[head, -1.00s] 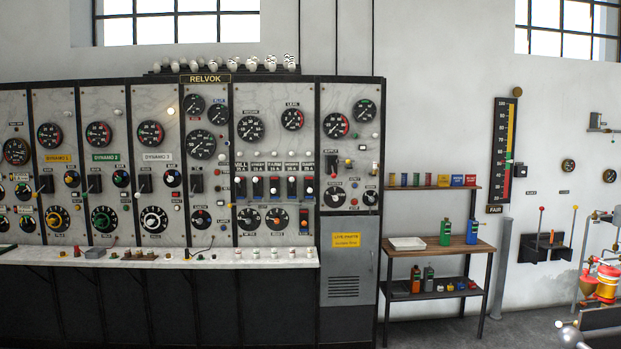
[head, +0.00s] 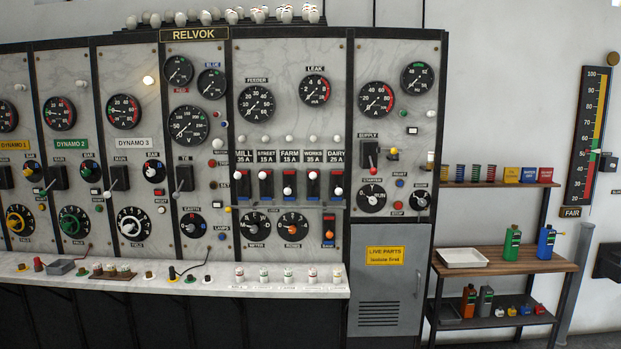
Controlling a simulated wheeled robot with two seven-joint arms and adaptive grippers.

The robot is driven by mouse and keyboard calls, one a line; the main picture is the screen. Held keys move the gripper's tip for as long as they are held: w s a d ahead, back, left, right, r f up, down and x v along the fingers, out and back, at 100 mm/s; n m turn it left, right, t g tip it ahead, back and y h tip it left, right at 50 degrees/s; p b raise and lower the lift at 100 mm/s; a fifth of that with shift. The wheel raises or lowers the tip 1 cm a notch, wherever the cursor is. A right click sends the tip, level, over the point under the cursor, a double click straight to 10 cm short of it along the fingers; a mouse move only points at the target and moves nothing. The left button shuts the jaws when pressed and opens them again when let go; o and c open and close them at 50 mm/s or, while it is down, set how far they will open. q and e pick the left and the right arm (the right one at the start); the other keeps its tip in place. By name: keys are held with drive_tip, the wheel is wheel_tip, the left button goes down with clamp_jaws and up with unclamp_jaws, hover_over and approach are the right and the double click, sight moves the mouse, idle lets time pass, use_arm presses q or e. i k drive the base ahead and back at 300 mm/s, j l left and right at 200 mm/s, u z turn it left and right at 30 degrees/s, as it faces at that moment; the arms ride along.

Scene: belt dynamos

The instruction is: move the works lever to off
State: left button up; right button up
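The works lever (head: 312,186) is on the marble feeder panel in the head view, fourth in a row of five under the label WORKS 35A (head: 313,156). It has a dark housing with red parts and a white knob. The knob seems to sit high on its housing, but it is small and I cannot be sure of its position. The mill (head: 242,186), street, farm and dairy (head: 336,186) levers stand beside it in the same row. Neither of my grippers is in view.
A pale shelf (head: 180,285) with small fittings juts out below the panels. A thin rail runs just under the levers, above the dials. A grey cabinet with a yellow LIVE PARTS sign (head: 385,255) and a wooden side table (head: 488,262) stand to the right.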

sight(312, 176)
drive_tip(key=i+z, duration=0.15)
drive_tip(key=i, duration=0.55)
drive_tip(key=i+j+z, duration=0.2)
drive_tip(key=i, duration=0.55)
